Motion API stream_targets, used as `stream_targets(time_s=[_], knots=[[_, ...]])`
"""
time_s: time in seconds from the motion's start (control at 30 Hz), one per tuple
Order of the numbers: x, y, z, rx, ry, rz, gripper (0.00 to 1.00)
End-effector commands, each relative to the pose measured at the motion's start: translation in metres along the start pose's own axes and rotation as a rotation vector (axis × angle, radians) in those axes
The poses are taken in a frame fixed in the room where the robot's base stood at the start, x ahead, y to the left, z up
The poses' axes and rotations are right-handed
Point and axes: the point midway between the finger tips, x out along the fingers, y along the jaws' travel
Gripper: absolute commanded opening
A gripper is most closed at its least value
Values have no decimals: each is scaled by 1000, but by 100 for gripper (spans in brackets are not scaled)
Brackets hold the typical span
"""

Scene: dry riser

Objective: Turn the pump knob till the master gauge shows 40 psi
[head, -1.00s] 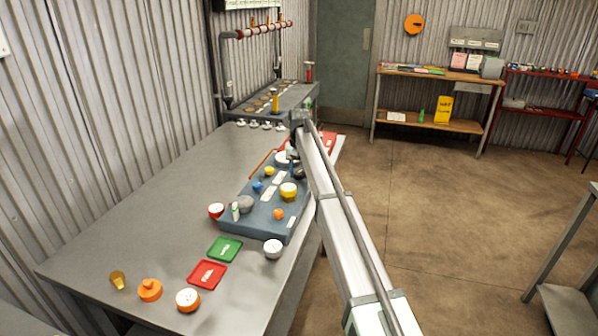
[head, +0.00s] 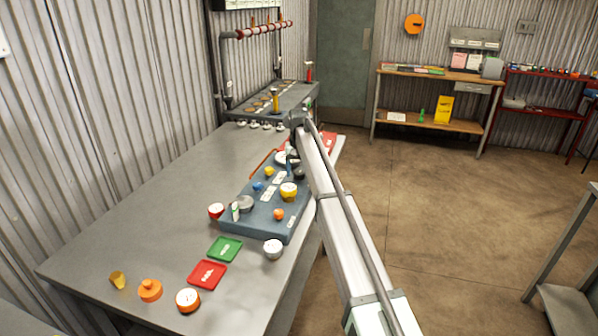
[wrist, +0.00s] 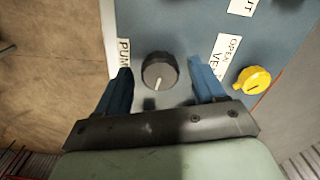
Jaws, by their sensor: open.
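The pump knob (wrist: 160,70) is a dark round knob with a pale pointer line, aimed toward the bottom of the wrist view. A partly covered label beginning "PUM" is beside it. My gripper (wrist: 162,82) is open, one blue finger on each side of the knob, with gaps showing. In the head view, my gripper (head: 290,163) is over the far end of the blue panel (head: 262,225), partly hidden by my arm. A white-faced dial (head: 282,158) shows there, partly hidden. I cannot tell which gauge is the master, and no reading is legible.
A yellow knob (wrist: 252,79) by an "OPEN VE…" label is close to the right finger. Loose gauges with yellow (head: 288,192), red (head: 216,210), white (head: 273,249) and orange (head: 187,300) bodies are on the panel or bench.

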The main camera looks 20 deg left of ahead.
Motion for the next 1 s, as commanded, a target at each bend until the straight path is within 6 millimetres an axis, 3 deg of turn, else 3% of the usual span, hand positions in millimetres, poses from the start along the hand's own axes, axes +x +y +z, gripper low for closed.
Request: stream_targets(time_s=[0.17, 0.7, 1.0], knots=[[-18, 0, -1, 0, 1, 0, 70], [-115, 0, -1, 0, 1, 0, 70], [-136, 0, 0, 0, 0, 0, 70]])
